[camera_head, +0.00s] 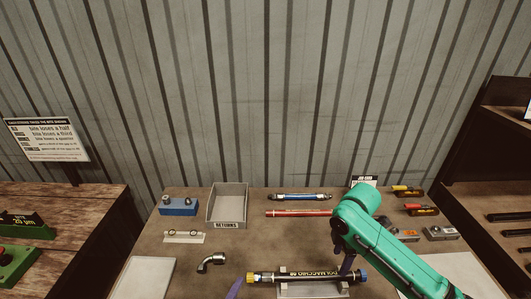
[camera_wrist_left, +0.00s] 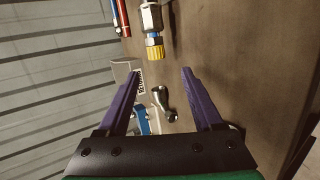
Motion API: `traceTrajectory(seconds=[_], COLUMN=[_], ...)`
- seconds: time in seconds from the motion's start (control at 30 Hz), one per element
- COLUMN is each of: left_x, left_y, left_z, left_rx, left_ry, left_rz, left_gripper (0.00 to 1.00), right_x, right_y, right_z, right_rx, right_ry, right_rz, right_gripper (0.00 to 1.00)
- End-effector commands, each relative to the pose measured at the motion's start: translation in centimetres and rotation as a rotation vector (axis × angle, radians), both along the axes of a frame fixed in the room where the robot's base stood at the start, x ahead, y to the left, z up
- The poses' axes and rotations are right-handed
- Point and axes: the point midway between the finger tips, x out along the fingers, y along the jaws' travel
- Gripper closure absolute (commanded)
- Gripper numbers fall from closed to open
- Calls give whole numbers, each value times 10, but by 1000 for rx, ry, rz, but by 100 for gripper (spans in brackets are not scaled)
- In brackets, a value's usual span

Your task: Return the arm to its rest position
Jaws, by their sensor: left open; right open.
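My right arm is green and reaches in from the lower right in the head view. The hose lies in a light cradle, with a yellow left end and a blue right end. My left gripper (camera_wrist_left: 161,72) is open and empty in the left wrist view. One purple finger of it shows at the bottom of the head view, left of the hose. A metal elbow fitting (camera_head: 211,262) lies on the table.
A grey tray (camera_head: 213,223) labelled returns, a blue block (camera_head: 179,206) and a small pale gauge strip (camera_head: 184,237) stand at left. A blue hose (camera_head: 300,197) and a red hose (camera_head: 298,212) lie at the back.

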Motion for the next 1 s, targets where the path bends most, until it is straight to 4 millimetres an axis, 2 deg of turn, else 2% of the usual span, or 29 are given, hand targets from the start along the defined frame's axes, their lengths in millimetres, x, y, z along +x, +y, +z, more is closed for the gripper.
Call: traceTrajectory(seconds=[0.03, 0.23, 0.6, 0.73, 1.0], left_x=[-4, -4, -4, 5, 10], left_y=[-10, -10, -10, -16, -15], left_z=[0, 0, 0, 0, 2], left_rx=[-44, -44, -42, -64, -64], left_ry=[18, 18, 18, 16, 6], left_rz=[21, 21, 20, 29, 33], left_gripper=[33, 33, 33, 33, 33], right_x=[0, 0, -1, 0, 0], right_y=[0, 0, 0, 0, 0], right_z=[0, -11, -82, -81, -80], right_rx=[0, -1, 0, 0, 0], right_ry=[0, 2, 2, -1, -1], right_rz=[0, 0, 0, 1, 1], right_gripper=[36, 36, 36, 36, 36])
